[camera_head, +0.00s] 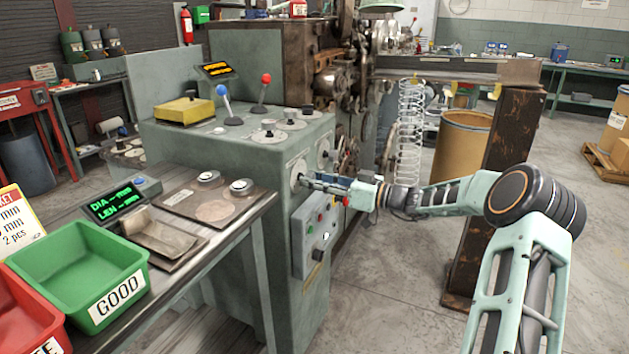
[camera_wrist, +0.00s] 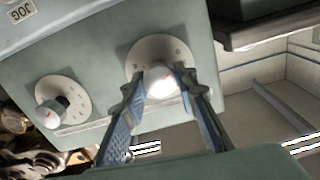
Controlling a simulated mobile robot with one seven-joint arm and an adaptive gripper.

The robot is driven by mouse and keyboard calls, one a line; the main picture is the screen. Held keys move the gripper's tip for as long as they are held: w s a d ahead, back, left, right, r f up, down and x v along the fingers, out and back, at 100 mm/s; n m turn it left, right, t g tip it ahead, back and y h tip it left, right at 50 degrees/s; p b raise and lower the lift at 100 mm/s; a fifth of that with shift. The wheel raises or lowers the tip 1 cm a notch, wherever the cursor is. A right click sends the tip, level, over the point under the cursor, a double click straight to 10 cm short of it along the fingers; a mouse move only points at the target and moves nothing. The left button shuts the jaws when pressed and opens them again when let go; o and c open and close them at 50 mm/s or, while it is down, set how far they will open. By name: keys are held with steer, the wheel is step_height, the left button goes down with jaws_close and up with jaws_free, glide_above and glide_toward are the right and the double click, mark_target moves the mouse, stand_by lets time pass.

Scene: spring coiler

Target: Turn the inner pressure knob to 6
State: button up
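Two round pale dials with knobs sit on the side face of the green-grey machine. My gripper (camera_head: 303,179) is at the near dial (camera_head: 297,172) in the head view. In the wrist view, my gripper (camera_wrist: 163,76) has a fingertip on each side of that dial's white knob (camera_wrist: 160,84) and appears closed on it. The dial plate (camera_wrist: 163,50) shows behind the fingertips; its numbers are too small to read. The other knob (camera_wrist: 48,113), with a red mark, is free on its own dial at the left. I cannot tell which of the two is the inner pressure knob.
A button panel (camera_head: 318,233) is below my gripper, with a JOG label (camera_wrist: 18,13) in the wrist view. Blue (camera_head: 223,92) and red (camera_head: 266,79) levers stand on the machine top. A coiled spring (camera_head: 410,135) hangs at the right. Open floor (camera_head: 400,290) lies in front.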

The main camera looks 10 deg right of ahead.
steer(key=c, duration=0.4)
steer(key=shift+o, duration=0.2)
steer(key=m+p, duration=1.3)
steer(key=m, duration=2.2)
steer(key=shift+f+m, duration=0.1)
steer(key=shift+m, duration=0.2)
steer(key=shift+p, duration=0.3)
